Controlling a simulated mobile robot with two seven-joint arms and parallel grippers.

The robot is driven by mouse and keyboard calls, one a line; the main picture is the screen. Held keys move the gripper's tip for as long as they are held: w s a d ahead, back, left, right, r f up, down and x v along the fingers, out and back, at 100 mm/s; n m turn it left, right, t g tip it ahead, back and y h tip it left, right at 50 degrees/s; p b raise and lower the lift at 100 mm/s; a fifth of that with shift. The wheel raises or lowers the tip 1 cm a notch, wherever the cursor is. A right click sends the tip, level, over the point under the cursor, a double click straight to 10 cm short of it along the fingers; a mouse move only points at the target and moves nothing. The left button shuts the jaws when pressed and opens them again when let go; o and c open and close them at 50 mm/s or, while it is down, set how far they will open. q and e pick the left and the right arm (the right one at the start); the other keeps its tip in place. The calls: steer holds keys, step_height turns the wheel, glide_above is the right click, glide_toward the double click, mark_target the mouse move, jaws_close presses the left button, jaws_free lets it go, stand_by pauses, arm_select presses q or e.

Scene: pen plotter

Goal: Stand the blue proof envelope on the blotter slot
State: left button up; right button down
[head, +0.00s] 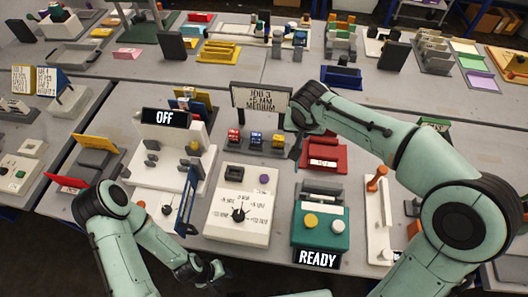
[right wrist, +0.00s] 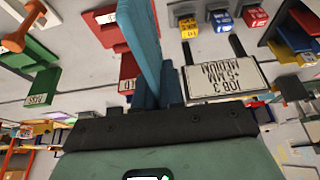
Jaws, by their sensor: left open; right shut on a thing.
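The blue proof envelope (right wrist: 140,42) shows in the right wrist view as a tall thin blue slab rising from my right gripper (right wrist: 158,98), which is shut on it. In the head view my right gripper (head: 297,140) is beside the job sign and behind the red tray; the envelope is hard to make out there, partly hidden by the gripper. My left gripper (head: 213,271) is open and empty at the front edge, left of the white dial box. I cannot tell for sure which part is the blotter slot.
The job sign (head: 262,97) stands behind coloured blocks. A red tray (head: 322,156), a green READY device (head: 320,225) and a white dial box (head: 238,217) sit in front. The white machine reading OFF (head: 165,118) and an upright blue panel (head: 186,203) are on the left.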

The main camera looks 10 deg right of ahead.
arm_select(q)
steer(key=shift+s+f+b, duration=0.95)
steer(key=shift+s+f, duration=0.15)
steer(key=shift+f, duration=0.25)
arm_select(e)
steer(key=shift+s+f, duration=0.15)
steer(key=shift+f, duration=9.6)
arm_select(q)
steer(key=shift+f, duration=0.1)
arm_select(e)
steer(key=shift+f, duration=0.1)
steer(key=shift+f, duration=0.1)
steer(key=c, duration=1.2)
jaws_free()
steer(key=shift+c, duration=0.2)
arm_select(q)
steer(key=shift+s+f, duration=0.1)
